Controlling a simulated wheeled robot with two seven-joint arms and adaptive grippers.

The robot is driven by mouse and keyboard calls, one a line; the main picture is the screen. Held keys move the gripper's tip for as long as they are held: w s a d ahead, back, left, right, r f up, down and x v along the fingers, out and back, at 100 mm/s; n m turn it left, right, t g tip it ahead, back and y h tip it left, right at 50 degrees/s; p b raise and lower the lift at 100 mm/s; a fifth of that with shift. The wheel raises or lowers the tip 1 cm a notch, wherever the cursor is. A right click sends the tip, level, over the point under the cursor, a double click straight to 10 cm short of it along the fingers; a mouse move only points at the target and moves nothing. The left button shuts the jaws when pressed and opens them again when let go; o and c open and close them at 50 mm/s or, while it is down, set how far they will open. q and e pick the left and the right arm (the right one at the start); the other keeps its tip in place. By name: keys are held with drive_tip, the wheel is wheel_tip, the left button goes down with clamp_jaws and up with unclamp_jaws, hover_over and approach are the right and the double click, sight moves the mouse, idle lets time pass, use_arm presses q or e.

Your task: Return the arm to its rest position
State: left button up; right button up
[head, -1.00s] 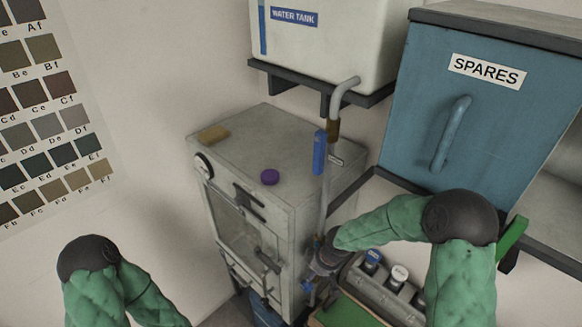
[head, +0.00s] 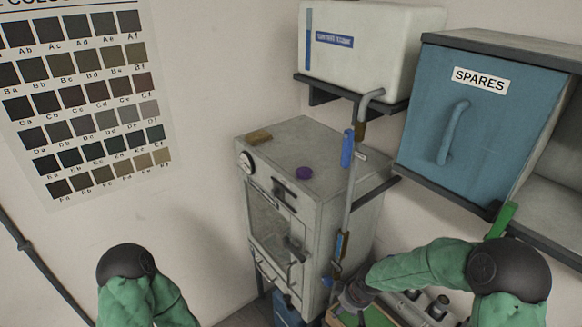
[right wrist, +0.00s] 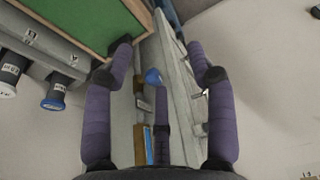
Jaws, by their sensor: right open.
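My right arm (head: 430,265) is bent at the lower right of the head view. Its dark hand (head: 355,292) is low, beside the pipe's lower end and apart from it; the fingers are not clear there. In the right wrist view my right gripper (right wrist: 160,60) has its purple fingers spread with nothing held. A blue lever (head: 347,147) stands upright on the pipe under the water tank.
A grey oven-like cabinet (head: 305,175) with a gauge stands at the centre. The blue SPARES cabinet (head: 470,110) and a shelf are at right. The white water tank (head: 370,45) is above. A green-topped tray (right wrist: 85,20) and labelled bottles (right wrist: 55,95) are close to the right gripper.

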use_arm(q)
wheel_tip(320, 180, down, 22)
drive_tip(key=b, duration=2.1)
drive_tip(key=shift+w, duration=0.3)
use_arm(e)
drive_tip(key=s+a+f+m, duration=0.2)
drive_tip(key=s+f, duration=0.4)
drive_tip(key=f, duration=0.6)
drive_tip(key=s+a+f+m+g+y, duration=0.1)
drive_tip(key=s+a+f+m, duration=0.1)
drive_tip(key=s+f+m, duration=0.2)
drive_tip(key=s+a+f+m+g+y, duration=0.1)
drive_tip(key=s+f+m, duration=0.3)
drive_tip(key=s+f, duration=0.6)
drive_tip(key=d+x, duration=0.2)
drive_tip(key=x, duration=0.8)
drive_tip(key=shift+s+f, duration=0.2)
drive_tip(key=shift+f, duration=0.45)
